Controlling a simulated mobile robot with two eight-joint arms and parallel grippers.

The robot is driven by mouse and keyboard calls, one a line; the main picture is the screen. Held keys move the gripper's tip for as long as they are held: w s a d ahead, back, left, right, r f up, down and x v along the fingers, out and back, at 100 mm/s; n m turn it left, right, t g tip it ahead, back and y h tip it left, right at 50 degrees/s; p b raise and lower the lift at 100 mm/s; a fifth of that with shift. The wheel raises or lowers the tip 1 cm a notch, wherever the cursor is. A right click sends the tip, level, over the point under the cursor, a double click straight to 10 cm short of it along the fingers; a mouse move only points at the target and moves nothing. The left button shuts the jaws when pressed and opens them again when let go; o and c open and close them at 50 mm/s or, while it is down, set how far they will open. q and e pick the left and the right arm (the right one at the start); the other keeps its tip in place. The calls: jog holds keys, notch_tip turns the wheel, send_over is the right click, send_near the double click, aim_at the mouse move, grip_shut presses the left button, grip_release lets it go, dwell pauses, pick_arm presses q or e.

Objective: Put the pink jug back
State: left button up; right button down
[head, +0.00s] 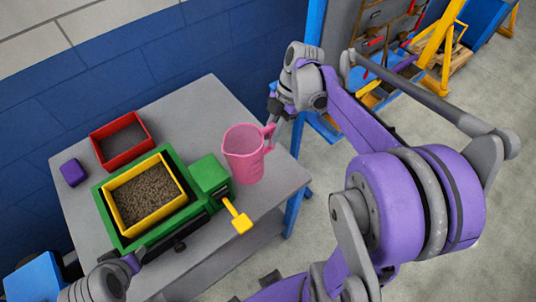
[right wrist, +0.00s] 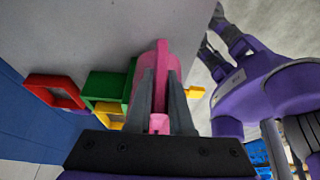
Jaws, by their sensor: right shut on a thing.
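The pink jug (head: 243,155) is upright at the right part of the grey table (head: 205,105), with its handle toward my right gripper. My right gripper (head: 273,118) is shut on that handle. In the right wrist view the jug (right wrist: 158,62) shows behind the two fingers of the right gripper (right wrist: 160,112), with pink between them. I cannot tell whether the jug's base touches the table. Part of my left arm shows at the bottom left of the head view, near the green box; its fingers are not clear.
Left of the jug stands a green box (head: 208,173) with a yellow-rimmed tray (head: 111,196) of brown grains and a yellow lever (head: 238,217). A red tray (head: 93,139) and a purple block (head: 73,172) are farther left. The table behind the jug is clear.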

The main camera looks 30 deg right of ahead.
notch_tip(320, 180, down, 9)
jog(key=shift+b, duration=0.35)
jog(key=shift+f, duration=0.1)
jog(key=shift+f, duration=0.15)
jog(key=c, duration=1.3)
grip_release()
jog(key=shift+f, duration=0.1)
jog(key=o, duration=0.5)
jog(key=shift+w, duration=0.1)
jog(key=v, duration=1.2)
jog(key=shift+r+p, duration=0.3)
jog(key=shift+p, duration=0.05)
